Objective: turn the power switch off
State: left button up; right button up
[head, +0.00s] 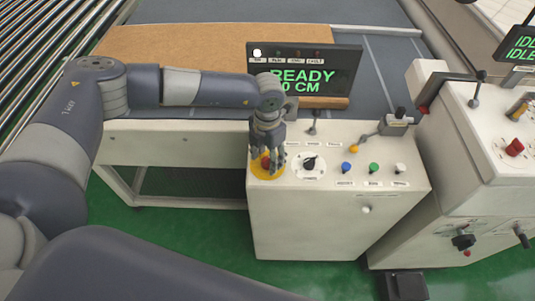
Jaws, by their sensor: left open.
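A black rotary switch (311,163) sits on a white round plate on top of the white control box (310,220). It looks like the power switch, but the label by it is too small to read. My left gripper (267,158) points down at the left end of the box, its fingers spread open. It is left of the rotary switch and apart from it. Its fingers are over a red button on a yellow disc (263,173), which they partly hide; whether they touch it I cannot tell. My right gripper is not in view.
Blue (346,167), green (373,168) and white (400,168) buttons stand right of the switch, with small levers behind. A display (335,80) reading READY and 0 CM stands behind the box. Another white control cabinet (490,150) is at the right.

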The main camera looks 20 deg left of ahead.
pick_arm(q)
jog(key=shift+f, duration=0.4)
jog(key=c, duration=1.1)
